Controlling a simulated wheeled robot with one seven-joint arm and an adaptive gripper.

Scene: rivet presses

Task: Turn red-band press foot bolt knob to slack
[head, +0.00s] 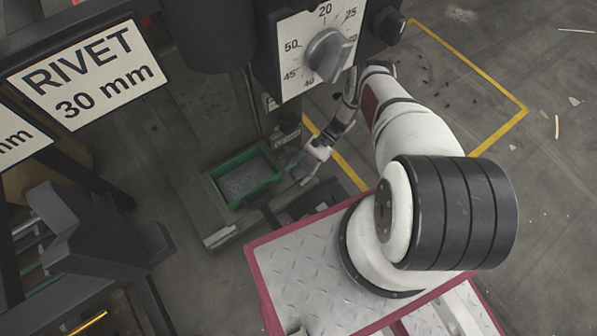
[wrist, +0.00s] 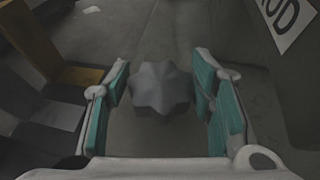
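A grey star-shaped knob (wrist: 160,88) shows in the middle of the wrist view. My gripper (wrist: 161,80) is open, with a teal-padded finger on each side of the knob and a gap on both sides. Whether the knob is level with the pads or beyond them I cannot tell. In the head view my gripper (head: 298,168) is low beside the press base, just right of a green tray (head: 246,180). The foot knob cannot be made out there. No red band is clear on this press in either view.
A dial with a grey pointer knob (head: 328,55) is on the press above my gripper. A sign reading RIVET 30 mm (head: 88,74) is at upper left. A white label ending in UD (wrist: 286,20) is at the wrist view's upper right.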

